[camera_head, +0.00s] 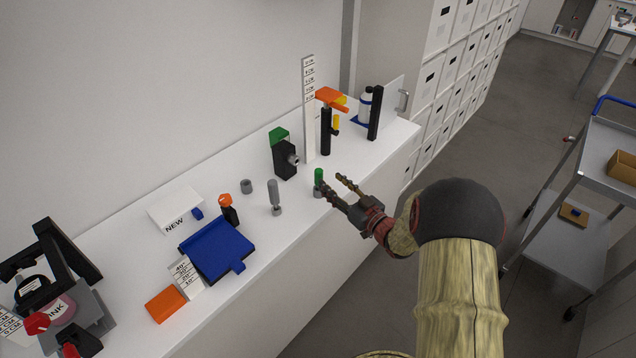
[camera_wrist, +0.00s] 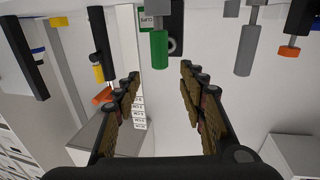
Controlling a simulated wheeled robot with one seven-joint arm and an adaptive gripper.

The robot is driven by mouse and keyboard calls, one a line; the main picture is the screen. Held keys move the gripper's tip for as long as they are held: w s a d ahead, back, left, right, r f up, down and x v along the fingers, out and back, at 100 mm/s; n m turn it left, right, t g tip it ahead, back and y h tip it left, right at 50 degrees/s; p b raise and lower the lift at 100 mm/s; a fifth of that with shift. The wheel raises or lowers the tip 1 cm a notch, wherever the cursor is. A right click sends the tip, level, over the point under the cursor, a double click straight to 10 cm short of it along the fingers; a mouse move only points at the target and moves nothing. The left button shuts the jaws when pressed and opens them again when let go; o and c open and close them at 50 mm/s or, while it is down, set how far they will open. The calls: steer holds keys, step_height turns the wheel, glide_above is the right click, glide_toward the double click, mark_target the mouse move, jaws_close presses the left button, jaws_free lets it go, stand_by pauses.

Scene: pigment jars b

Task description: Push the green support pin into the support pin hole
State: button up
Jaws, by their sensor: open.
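The green support pin (camera_head: 319,176) stands upright in a small grey round base (camera_head: 318,193) near the counter's front edge. In the wrist view the green pin (camera_wrist: 159,49) is between and just beyond my open fingertips. My gripper (camera_head: 331,181) is open and empty, with its fingers at about the pin's height beside it; contact cannot be told. It also shows in the wrist view (camera_wrist: 160,72). A black block (camera_head: 286,159) with a round grey fitting and a green top (camera_head: 279,136) stands behind the pin. I cannot make out which opening is the support pin hole.
A grey pin (camera_head: 273,192) in a similar base stands left of the green pin, with a short grey cylinder (camera_head: 246,187) behind. A tall white scale (camera_head: 309,110) and black posts (camera_head: 375,113) stand farther back. A blue tray (camera_head: 217,248) lies left.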

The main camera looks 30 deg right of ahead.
mark_target(321, 172)
steer(key=shift+w+a+f+b, duration=0.1)
steer(key=shift+w+b, duration=0.05)
steer(key=shift+w, duration=0.5)
steer(key=shift+w+a+b, duration=0.1)
steer(key=shift+w+b, duration=0.05)
steer(key=shift+w, duration=0.45)
steer(key=shift+w+a+r+b, duration=0.2)
steer(key=shift+w+b, duration=0.15)
steer(key=shift+w, duration=0.95)
steer(key=shift+w+a+r+b, duration=0.15)
steer(key=shift+w+b, duration=0.2)
steer(key=shift+w, duration=0.9)
steer(key=c, duration=0.3)
steer(key=c, duration=0.8)
jaws_close()
